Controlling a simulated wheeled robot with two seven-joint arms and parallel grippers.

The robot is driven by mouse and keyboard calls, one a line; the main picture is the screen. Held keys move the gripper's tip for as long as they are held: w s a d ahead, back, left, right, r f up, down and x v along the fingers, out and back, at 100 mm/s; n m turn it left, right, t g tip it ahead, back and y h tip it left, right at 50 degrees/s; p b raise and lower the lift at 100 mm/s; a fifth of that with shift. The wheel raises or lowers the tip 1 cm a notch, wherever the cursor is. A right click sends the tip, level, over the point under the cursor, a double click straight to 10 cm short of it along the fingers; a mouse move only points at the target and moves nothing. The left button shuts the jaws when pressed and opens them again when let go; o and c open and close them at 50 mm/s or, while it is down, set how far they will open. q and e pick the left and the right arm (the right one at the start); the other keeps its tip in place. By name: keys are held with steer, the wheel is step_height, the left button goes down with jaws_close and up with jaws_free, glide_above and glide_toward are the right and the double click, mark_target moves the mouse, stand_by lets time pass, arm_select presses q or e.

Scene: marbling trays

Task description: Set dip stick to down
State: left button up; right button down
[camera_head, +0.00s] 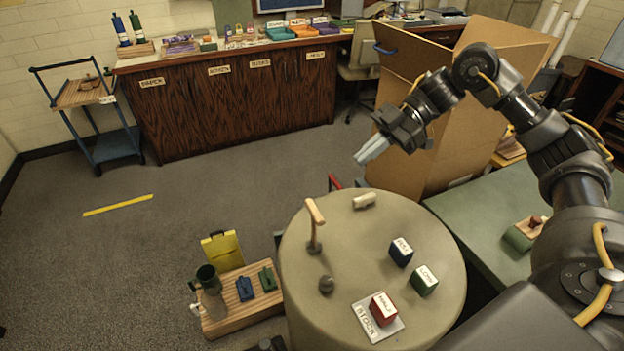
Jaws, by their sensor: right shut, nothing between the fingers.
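An upright stick with a tan wooden top piece and a dark foot, which looks like the dip stick (315,222), stands at the left side of the round table (345,245). Its tan top is raised well above the tabletop and slants. My right gripper (367,152) is shut and empty. It hangs in the air above and beyond the round table, up and to the right of the stick, clear of it. My left gripper is not in view.
The round table also holds a pale cylinder (364,200), a dark knob (326,285), a blue block (400,252), a green block (424,281) and a red block (382,309) on a white card. A large cardboard box (440,120) stands behind. Open floor lies left.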

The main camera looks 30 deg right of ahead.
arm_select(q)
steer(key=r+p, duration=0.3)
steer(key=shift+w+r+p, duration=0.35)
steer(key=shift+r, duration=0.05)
arm_select(e)
steer(key=d+f+x, duration=0.1)
steer(key=f+x, duration=0.1)
steer(key=x, duration=1)
steer(key=shift+f, duration=0.35)
steer(key=shift+w+a, duration=0.1)
step_height(320, 180, down, 10)
steer(key=b, duration=0.4)
steer(key=shift+f+b, duration=0.1)
steer(key=shift+b, duration=0.2)
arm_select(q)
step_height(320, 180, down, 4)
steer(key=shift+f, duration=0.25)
arm_select(e)
steer(key=shift+f, duration=0.1)
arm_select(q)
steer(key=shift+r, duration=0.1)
arm_select(e)
steer(key=shift+s, duration=0.2)
